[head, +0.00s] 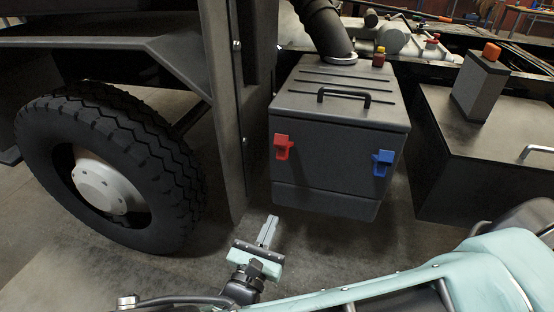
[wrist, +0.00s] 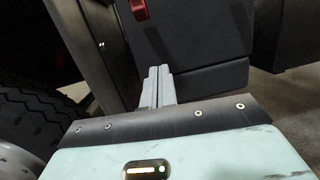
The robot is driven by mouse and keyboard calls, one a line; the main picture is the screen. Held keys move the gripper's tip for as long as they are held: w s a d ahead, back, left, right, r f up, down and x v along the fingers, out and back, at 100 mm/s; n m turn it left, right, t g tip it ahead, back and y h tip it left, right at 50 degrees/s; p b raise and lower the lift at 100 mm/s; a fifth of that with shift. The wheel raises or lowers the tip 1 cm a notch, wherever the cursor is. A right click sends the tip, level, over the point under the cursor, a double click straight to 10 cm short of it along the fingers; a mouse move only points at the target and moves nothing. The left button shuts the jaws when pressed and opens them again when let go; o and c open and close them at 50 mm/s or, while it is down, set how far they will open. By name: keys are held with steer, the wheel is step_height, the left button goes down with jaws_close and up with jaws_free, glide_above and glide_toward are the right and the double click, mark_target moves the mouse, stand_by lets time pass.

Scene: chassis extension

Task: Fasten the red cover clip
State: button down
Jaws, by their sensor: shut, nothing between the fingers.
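The red cover clip (head: 283,146) is on the upper left of the front face of a dark grey box (head: 325,155). Part of the red clip also shows at the top edge of the wrist view (wrist: 139,9), above and left of the fingertips. A blue clip (head: 382,162) is on the right of the same face. My gripper (head: 267,231) is below and in front of the box, apart from the red clip. Its two grey fingers are together and empty, and they also show in the wrist view (wrist: 157,84).
A large black tyre (head: 110,165) and a dark upright post (head: 226,110) stand left of the box. A black hose (head: 325,27) and a handle (head: 343,96) are on its lid. Another dark box (head: 470,150) stands to the right. The floor before the box is open.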

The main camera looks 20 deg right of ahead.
mark_target(284, 146)
steer(key=w+d+r+t+p, duration=0.1)
steer(key=w+d+r, duration=0.1)
steer(key=w, duration=0.3)
steer(key=w+d+r+n+p, duration=0.1)
steer(key=w+d+r+p, duration=0.1)
steer(key=w+d+r, duration=0.1)
steer(key=shift+w+d+r+t+y, duration=0.25)
steer(key=shift+w+r+t+y, duration=0.15)
steer(key=shift+w+r, duration=0.5)
steer(key=shift+p, duration=0.4)
